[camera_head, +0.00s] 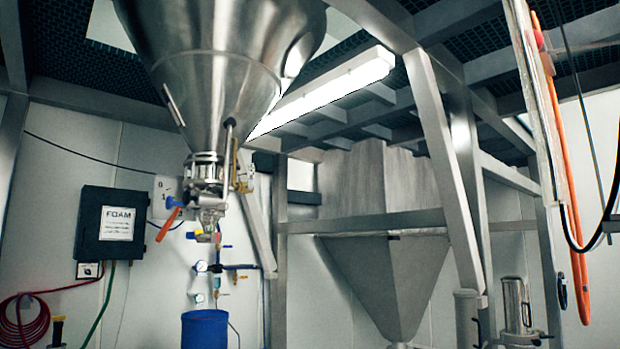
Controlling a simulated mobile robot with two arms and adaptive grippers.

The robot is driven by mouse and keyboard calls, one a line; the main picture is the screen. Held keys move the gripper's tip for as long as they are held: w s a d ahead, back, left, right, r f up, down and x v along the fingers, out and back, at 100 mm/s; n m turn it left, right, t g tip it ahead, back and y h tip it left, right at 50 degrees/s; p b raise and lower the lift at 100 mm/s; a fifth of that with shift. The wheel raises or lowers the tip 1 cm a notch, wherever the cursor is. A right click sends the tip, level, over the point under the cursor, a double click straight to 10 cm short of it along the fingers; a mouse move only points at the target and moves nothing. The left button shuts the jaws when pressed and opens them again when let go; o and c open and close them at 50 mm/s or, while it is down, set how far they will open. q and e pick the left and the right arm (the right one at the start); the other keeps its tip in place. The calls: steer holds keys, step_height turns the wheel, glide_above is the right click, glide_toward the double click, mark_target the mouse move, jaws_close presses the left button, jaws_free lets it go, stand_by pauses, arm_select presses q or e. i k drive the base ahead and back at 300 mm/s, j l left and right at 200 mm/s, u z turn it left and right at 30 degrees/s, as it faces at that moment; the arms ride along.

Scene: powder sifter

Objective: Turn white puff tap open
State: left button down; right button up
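No tap that I can clearly tell is white shows in the head view. A metal valve assembly (205,180) hangs under the steel hopper cone, with an orange-red handle (168,224) slanting down at its left and a small blue part above that handle. Behind and below it, small pipework (215,268) with round gauges and blue fittings runs down the wall. Its taps are too small to tell their colour or setting. Neither of my grippers is in view.
The large steel hopper (215,50) fills the upper left. A black FOAM box (112,225) hangs on the wall, with a red hose (22,320) below left. A blue drum (204,329) stands under the valve. Steel frame posts (445,170) and a second hopper (385,270) stand at the right.

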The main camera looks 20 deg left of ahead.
mark_target(251, 168)
steer(key=i+u, duration=0.3)
steer(key=u, duration=0.2)
steer(key=i+u, duration=0.35)
steer(key=u, duration=0.15)
steer(key=l+u, duration=0.1)
steer(key=u, duration=1)
